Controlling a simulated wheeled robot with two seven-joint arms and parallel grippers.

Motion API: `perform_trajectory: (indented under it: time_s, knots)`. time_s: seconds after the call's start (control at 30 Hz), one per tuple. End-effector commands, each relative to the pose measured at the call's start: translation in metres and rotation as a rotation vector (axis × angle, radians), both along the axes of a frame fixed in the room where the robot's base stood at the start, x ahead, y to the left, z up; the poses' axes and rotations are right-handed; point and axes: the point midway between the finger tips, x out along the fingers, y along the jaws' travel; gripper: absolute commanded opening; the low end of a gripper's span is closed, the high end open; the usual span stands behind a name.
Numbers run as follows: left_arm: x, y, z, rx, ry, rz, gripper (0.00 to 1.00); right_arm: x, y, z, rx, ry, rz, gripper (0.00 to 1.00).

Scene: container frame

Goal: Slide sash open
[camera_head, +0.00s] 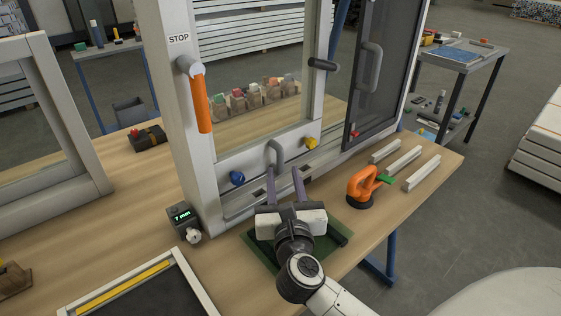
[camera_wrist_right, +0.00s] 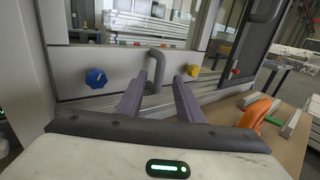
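A pale window frame (camera_head: 180,110) stands on the wooden table and holds a glazed sash, whose wide bottom rail (camera_head: 253,163) carries a grey bow handle (camera_head: 276,150), a blue knob (camera_head: 237,177) and a yellow knob (camera_head: 311,142). My right gripper (camera_head: 283,171) is open, its two purple-grey fingers pointing at the rail. In the wrist view the bow handle (camera_wrist_right: 157,66) shows between the fingertips; I cannot tell whether they touch it. An orange-gripped lever (camera_head: 202,103) is on the left stile and points down. A dark lever (camera_head: 322,64) is on the right stile. My left gripper is not in view.
A dark panel with a vertical handle (camera_head: 371,66) stands at the right. An orange suction cup tool (camera_head: 364,186) and pale bars (camera_head: 403,162) lie right of my gripper. A small gauge (camera_head: 183,217) and a framed tray (camera_head: 140,288) lie left.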

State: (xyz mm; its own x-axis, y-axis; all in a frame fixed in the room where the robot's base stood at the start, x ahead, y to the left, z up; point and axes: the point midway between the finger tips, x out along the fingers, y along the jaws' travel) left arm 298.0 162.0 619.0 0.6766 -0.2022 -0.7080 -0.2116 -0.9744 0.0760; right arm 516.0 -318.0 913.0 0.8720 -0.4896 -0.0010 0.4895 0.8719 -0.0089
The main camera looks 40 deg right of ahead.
Motion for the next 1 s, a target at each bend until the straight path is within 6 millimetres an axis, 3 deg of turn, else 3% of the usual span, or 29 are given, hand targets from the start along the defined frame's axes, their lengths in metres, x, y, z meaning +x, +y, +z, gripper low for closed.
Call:
perform_trajectory:
  time_s: [0.1, 0.3, 0.67, 0.87, 1.0]
  knots:
    - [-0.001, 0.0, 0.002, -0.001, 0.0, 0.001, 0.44, 0.02, -0.011, 0.002, -0.004, -0.001, 0.0, 0.33]
    - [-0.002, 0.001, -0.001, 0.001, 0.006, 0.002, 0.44, 0.04, -0.022, 0.001, -0.003, -0.001, 0.001, 0.33]
    - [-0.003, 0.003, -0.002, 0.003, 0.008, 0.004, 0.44, 0.045, -0.025, 0.0, -0.002, 0.0, 0.001, 0.33]
    - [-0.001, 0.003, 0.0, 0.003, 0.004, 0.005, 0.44, 0.045, -0.025, 0.0, -0.002, 0.0, 0.001, 0.01]
    - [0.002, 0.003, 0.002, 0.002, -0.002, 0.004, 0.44, 0.044, -0.025, 0.0, -0.002, 0.0, 0.001, 0.0]
